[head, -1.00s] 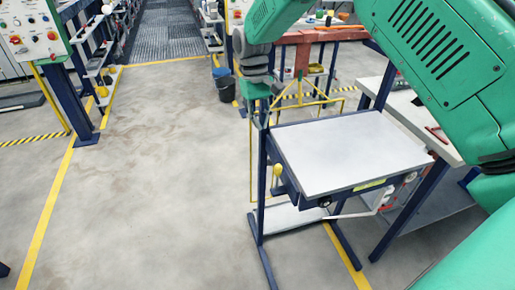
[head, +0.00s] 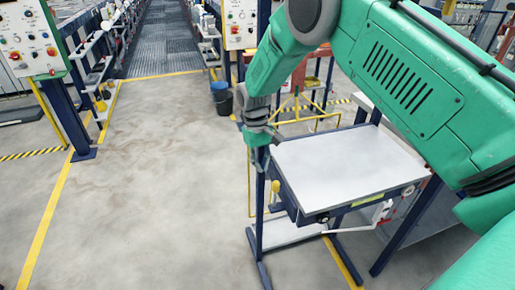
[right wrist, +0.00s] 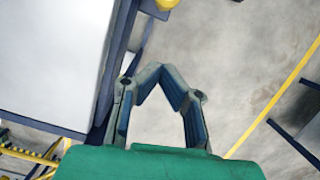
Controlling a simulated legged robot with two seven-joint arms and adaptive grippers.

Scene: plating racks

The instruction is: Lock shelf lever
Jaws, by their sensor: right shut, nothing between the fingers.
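The shelf lever, with a yellow ball knob (head: 276,187), sits at the left front side of a blue-framed stand with a grey-white top (head: 345,160). Part of a yellow knob also shows at the top edge of the right wrist view (right wrist: 167,3). My right gripper (head: 274,139) is at the far left corner of the top, above and beyond the knob, and appears apart from it. In the right wrist view its fingertips (right wrist: 161,68) meet with nothing between them, beside the stand's edge. My left gripper is not in view.
A yellow tube frame (head: 310,118) stands behind the top. Dark buckets (head: 222,102) stand farther back. The floor left of the stand is clear.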

